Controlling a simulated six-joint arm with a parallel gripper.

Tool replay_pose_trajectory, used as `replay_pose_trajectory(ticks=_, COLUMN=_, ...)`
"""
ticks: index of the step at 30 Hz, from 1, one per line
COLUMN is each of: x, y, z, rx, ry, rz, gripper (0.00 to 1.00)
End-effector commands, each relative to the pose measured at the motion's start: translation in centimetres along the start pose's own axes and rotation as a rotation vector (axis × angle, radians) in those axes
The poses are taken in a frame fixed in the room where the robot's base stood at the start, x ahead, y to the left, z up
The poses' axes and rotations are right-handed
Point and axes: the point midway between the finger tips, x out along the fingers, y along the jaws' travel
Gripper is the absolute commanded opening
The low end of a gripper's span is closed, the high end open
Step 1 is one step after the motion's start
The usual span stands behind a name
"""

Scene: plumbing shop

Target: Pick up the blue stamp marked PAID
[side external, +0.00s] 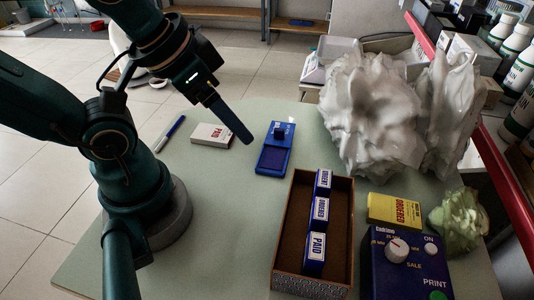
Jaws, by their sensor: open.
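The blue stamp marked PAID (315,252) stands in an open brown box (284,262), at the end nearest the camera. Two similar blue stamps are in line behind it: a middle one (319,212) that seems to read ORDERED and a far one (323,182) that seems to read URGENT. My gripper (241,132) is open and empty above the table, left of and beyond the box, well apart from the stamps. Its fingers overlap in this view, so the gap between them is hidden.
A blue ink pad (273,161) lies beyond the box, with a white box (211,136) and a blue pen (169,134) to its left. A yellow box (394,210) and a dark blue device with knobs (408,275) stand right of the brown box. Crumpled white plastic (368,110) stands behind.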

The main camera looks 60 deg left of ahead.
Motion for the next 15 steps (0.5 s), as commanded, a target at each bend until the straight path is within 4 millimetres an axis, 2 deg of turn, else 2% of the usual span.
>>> replay_pose_trajectory(ticks=5, x=-0.3, y=0.4, z=0.4, rx=-0.061, ry=-0.028, rz=0.020, gripper=0.69)
replay_pose_trajectory(ticks=8, x=-1.0, y=2.0, z=0.3, rx=-0.175, ry=-0.098, rz=0.087, gripper=0.69)
replay_pose_trajectory(ticks=15, x=-1.3, y=5.8, z=-0.3, rx=-0.416, ry=-0.398, rz=0.218, gripper=0.69)
